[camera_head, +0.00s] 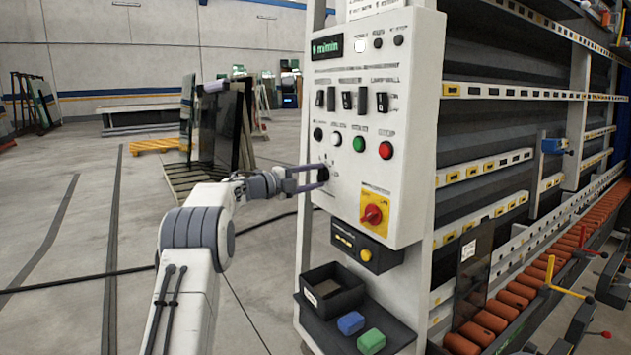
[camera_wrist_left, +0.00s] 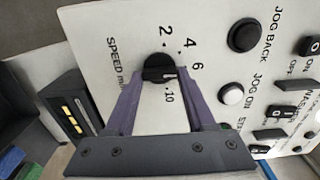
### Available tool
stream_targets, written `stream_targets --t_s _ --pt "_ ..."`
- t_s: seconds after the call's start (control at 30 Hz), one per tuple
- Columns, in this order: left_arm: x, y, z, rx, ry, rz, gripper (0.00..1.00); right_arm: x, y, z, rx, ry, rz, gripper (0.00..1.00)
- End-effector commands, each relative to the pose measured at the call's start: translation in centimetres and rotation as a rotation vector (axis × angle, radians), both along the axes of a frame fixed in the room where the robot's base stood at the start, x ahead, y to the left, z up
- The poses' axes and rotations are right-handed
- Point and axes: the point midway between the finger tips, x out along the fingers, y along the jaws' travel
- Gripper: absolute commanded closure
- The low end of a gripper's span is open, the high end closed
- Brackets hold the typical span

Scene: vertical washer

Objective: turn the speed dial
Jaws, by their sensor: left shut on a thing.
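The speed dial is a black round knob with a scale of numbers around it; in the left wrist view (camera_wrist_left: 158,68) its pale pointer mark lies between 6 and 10. In the head view the dial (camera_head: 323,173) sits low on the left of the white control panel (camera_head: 405,215). My left gripper (camera_head: 318,177) reaches it from the left. In the left wrist view its two purple fingers (camera_wrist_left: 160,78) are on either side of the knob, shut on it. My right gripper is in neither view.
Above the dial are a black, a white, a green (camera_head: 359,144) and a red button (camera_head: 385,150). A red-and-yellow switch (camera_head: 374,212) is below right. A black bin (camera_head: 332,289) and blue and green blocks (camera_head: 371,341) are on the shelf below. Open floor lies left.

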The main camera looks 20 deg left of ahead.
Motion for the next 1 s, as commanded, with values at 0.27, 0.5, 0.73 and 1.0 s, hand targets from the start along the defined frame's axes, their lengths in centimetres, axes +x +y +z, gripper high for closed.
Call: stream_targets --t_s 0.27,0.5,0.73,1.0 --pt "-0.1 -0.1 -0.4 0.008 0.002 -0.008 1.00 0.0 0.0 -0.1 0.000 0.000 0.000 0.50" --pt "-0.1 -0.2 -0.4 0.007 0.002 -0.007 0.18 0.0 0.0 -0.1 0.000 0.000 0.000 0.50" --pt "0.0 -0.1 -0.2 0.006 -0.001 -0.005 0.15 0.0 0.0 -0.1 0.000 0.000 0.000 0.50" --pt "-1.3 1.1 -0.2 0.005 -0.001 0.000 0.15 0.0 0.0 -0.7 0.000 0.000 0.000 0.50"
